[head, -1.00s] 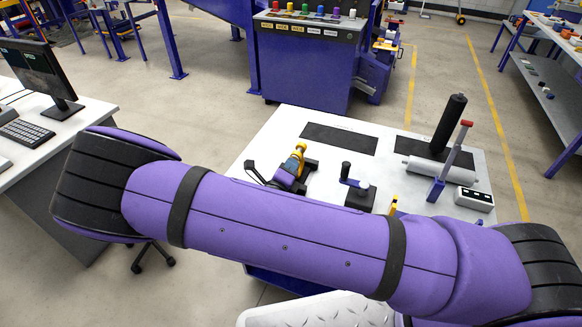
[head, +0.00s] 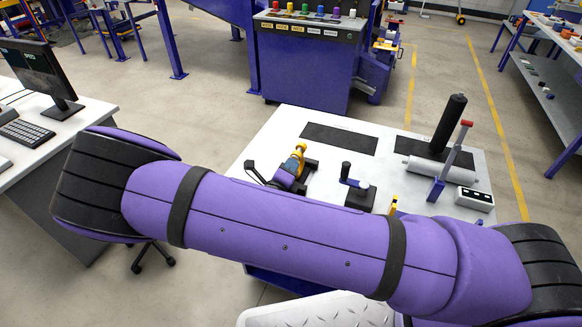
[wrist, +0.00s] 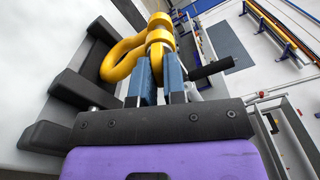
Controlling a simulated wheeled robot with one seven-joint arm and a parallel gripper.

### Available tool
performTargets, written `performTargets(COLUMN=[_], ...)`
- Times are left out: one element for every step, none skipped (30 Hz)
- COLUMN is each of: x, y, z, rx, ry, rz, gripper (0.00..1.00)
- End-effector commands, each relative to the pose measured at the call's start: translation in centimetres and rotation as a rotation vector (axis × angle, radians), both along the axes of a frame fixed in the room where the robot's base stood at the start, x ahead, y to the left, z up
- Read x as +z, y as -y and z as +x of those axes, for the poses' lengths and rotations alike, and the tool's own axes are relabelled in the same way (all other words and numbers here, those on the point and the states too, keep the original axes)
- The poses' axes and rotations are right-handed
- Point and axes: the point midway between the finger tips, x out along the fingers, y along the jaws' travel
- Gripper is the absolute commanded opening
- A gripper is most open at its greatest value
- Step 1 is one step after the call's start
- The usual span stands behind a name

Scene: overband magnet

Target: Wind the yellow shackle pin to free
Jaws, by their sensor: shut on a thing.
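The yellow shackle (wrist: 120,62) shows at the upper middle of the wrist view, beside a black stand (wrist: 82,72). Its yellow pin (wrist: 160,24) has its end between the blue fingertips of my gripper (wrist: 159,66). The fingers are shut on that pin end. In the head view a small yellow part of the shackle (head: 293,163) shows on the white bench (head: 265,140). My own arm hides much of the near side there, and the pin's thread cannot be seen.
A black-handled fixture (head: 357,185) stands right of the shackle on the bench. Further right are a grey roller (head: 428,168), an upright black roller (head: 450,122), a red-tipped lever (head: 456,150) and a small switch box (head: 474,198). A dark mat (head: 340,138) lies clear at the back.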

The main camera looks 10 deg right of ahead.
Motion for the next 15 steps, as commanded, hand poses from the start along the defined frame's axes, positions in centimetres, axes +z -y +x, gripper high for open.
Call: performTargets(x=[-0.02, -0.02, -0.02, -0.02, -0.02, -0.02, -0.02, -0.02, -0.02, -0.01, 0.00, 0.01, 0.02, 0.02, 0.02], y=[-0.06, -0.06, -0.06, -0.06, -0.06, -0.06, -0.06, -0.05, -0.05, -0.05, -0.03, -0.03, -0.03, -0.03, -0.03], z=[0.00, 0.00, 0.00, 0.00, 0.00, 0.00, 0.00, 0.01, 0.02, 0.02, 0.03, 0.04, 0.04, 0.04, 0.04], rx=[0.001, 0.001, 0.001, 0.001, 0.001, 0.001, 0.001, 0.001, 0.001, 0.001, 0.000, 0.000, 0.001, 0.001, 0.001], ry=[0.000, 0.000, 0.000, 0.000, 0.000, -0.001, -0.003, -0.007, -0.018, -0.030, -0.046, -0.069, -0.088, -0.107, -0.133], rz=[0.000, 0.000, 0.000, 0.000, 0.000, -0.001, -0.003, -0.010, -0.026, -0.044, -0.067, -0.104, -0.134, -0.163, -0.202], gripper=[0.00, 0.00, 0.00, 0.00, 0.00, 0.00, 0.00, 0.00, 0.00, 0.00, 0.00, 0.00, 0.00, 0.00, 0.00])
